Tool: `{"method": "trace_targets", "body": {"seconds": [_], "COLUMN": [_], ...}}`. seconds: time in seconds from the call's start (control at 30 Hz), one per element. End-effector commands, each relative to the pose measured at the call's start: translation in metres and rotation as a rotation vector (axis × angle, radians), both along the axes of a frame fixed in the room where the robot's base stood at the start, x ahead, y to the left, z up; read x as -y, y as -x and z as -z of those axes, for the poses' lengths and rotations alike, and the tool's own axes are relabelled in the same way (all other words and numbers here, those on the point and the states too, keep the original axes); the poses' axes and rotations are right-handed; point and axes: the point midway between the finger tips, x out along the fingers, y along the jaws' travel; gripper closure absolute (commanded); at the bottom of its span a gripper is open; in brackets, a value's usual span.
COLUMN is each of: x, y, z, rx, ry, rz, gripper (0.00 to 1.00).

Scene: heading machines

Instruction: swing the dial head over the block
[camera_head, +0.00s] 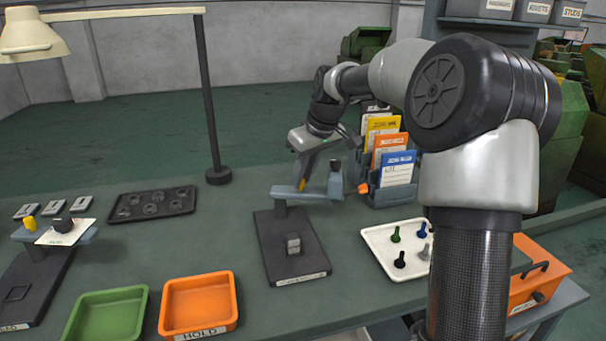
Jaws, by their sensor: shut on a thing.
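The dial head is a blue-grey arm (312,194) on a short post at the back of a dark base plate (272,229). It points right, with a dark dial (334,181) at its right end, behind and to the right of the block. The small grey block (293,243) sits on the middle of the plate, with nothing above it. My gripper (303,180) reaches down from behind and is shut on the yellow knob (302,185) of the dial head. The fingers partly hide the knob.
A card rack (393,192) stands close right of the dial. A white tray (372,236) with several pegs lies right of the plate. Orange (199,303) and green (107,312) trays are front left. A second gauge stand (42,268) is far left; a lamp post (208,100) stands behind.

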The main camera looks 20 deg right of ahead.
Motion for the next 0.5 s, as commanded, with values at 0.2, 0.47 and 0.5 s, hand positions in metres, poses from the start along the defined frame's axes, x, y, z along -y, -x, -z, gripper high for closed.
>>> {"method": "trace_targets", "body": {"seconds": [0.2, 0.47, 0.5], "x": [-0.007, -0.018, -0.019], "y": [0.009, 0.020, 0.021], "z": [0.000, -0.001, -0.001], "rx": [0.001, 0.002, 0.002], "ry": [0.003, 0.003, 0.002], "rz": [0.158, 0.402, 0.441], "gripper": [1.00, 1.00, 1.00]}}
